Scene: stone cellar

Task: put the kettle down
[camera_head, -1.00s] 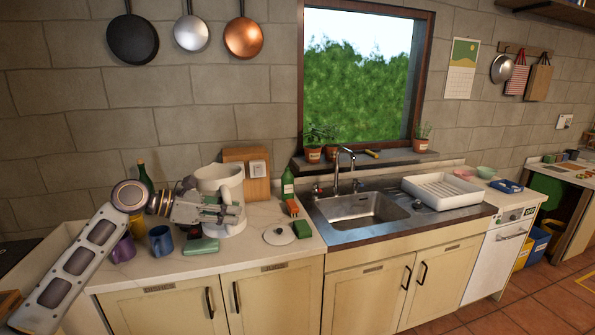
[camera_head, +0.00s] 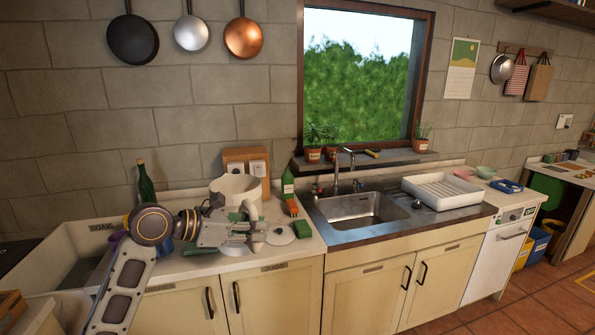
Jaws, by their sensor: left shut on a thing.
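The kettle (camera_head: 235,187) is a white, open-topped vessel near the back of the counter, left of the sink. My left gripper (camera_head: 256,235) is in front of it, shut on the kettle at its handle side. The gripper and arm hide the kettle's lower part, so I cannot tell whether its bottom touches the counter. A round white lid with a dark knob (camera_head: 280,236) lies on the counter just right of the gripper. My right gripper is not in view.
A tall dark bottle (camera_head: 145,184) is behind my arm. A basin labelled SOAK (camera_head: 101,227) is at left. The counter's front strip (camera_head: 235,260) is clear.

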